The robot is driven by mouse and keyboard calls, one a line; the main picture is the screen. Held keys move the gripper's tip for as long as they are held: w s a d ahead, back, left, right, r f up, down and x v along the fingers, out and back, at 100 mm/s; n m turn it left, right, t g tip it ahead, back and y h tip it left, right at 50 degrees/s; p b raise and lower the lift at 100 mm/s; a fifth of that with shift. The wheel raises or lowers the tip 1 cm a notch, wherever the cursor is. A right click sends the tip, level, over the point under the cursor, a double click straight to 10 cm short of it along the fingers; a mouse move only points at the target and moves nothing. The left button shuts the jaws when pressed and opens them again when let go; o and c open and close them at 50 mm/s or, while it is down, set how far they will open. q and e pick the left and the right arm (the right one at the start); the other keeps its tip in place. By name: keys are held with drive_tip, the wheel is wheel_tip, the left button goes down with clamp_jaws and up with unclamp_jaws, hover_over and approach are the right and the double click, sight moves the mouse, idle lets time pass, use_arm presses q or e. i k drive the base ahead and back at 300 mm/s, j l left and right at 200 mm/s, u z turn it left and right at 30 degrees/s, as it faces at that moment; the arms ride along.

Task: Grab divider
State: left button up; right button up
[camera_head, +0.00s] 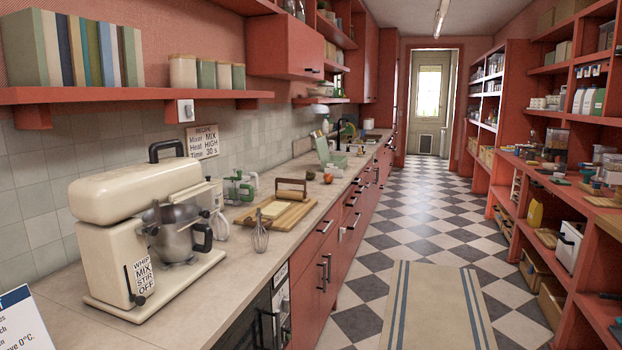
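I cannot make out anything that is clearly a divider in the head view. Several canisters (207,75) stand in a row on the red wall shelf (130,95) at the upper left. To their left on the same shelf is a row of upright books (75,50). Neither of my grippers is in view.
A cream stand mixer (140,225), a whisk (260,236) and a wooden board (290,215) occupy the left counter (190,325). Red shelving (585,215) full of goods lines the right. The checkered aisle between, with a striped rug (437,305), is clear to the far door (429,95).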

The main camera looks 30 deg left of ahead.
sight(336, 172)
drive_tip(key=i+u, duration=0.3)
drive_tip(key=i, duration=3.75)
drive_tip(key=i+u, duration=0.2)
drive_tip(key=i, duration=0.3)
drive_tip(key=i+l+u, duration=0.2)
drive_tip(key=i, duration=0.35)
drive_tip(key=i+l+u, duration=0.15)
drive_tip(key=i, duration=0.35)
drive_tip(key=i+l+u, duration=0.2)
drive_tip(key=i, duration=0.3)
